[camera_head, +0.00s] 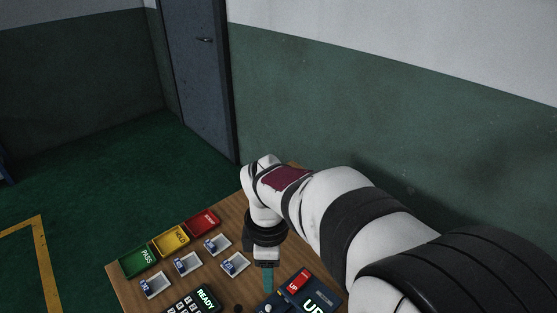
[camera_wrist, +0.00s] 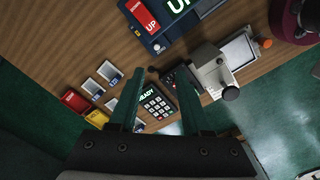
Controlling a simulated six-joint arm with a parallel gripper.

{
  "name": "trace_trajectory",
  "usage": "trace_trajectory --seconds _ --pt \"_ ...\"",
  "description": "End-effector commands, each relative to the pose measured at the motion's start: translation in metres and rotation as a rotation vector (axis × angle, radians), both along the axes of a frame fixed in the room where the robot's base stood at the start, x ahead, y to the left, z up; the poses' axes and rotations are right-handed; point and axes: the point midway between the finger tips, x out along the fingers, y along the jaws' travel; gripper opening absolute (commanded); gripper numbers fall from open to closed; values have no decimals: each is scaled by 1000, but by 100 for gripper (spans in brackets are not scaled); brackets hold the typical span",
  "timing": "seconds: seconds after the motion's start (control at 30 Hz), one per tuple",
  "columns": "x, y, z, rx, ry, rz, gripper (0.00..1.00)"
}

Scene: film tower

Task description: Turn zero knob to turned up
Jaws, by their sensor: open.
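My gripper (camera_wrist: 160,72) is open, its two teal fingers apart with nothing held between them. In the head view, my gripper (camera_head: 267,282) points down over the front of the wooden table. No label marks the zero knob. A small dark round part (camera_wrist: 152,70) shows between the fingertips in the wrist view; I cannot tell if it is the knob. A grey device (camera_wrist: 210,68) with a round grey knob (camera_wrist: 231,93) stands right of the right finger. A dark blue box (camera_wrist: 172,36) has a lit UP display, a red UP part and a small round part on its edge.
Green, yellow and red trays (camera_head: 170,241) line the table's left edge. Several small white trays (camera_head: 188,264) with blue-labelled pieces lie beside them. A keypad (camera_wrist: 157,103) with a lit READY display is near the fingers. A dark red round object (camera_wrist: 290,20) stands at the wrist view's upper right.

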Motion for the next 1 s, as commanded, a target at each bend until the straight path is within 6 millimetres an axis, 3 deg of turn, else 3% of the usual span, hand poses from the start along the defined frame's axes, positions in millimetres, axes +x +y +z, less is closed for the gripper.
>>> trace_trajectory --seconds 0.17,0.4,0.6,0.8,1.0 --pt "7 8 -24 -8 -2 97 48" --pt "8 7 -93 -9 1 92 48" --pt "9 7 -140 -8 -1 90 48" --pt "11 7 -160 -6 -4 89 48" --pt "11 7 -162 -6 -5 89 48"
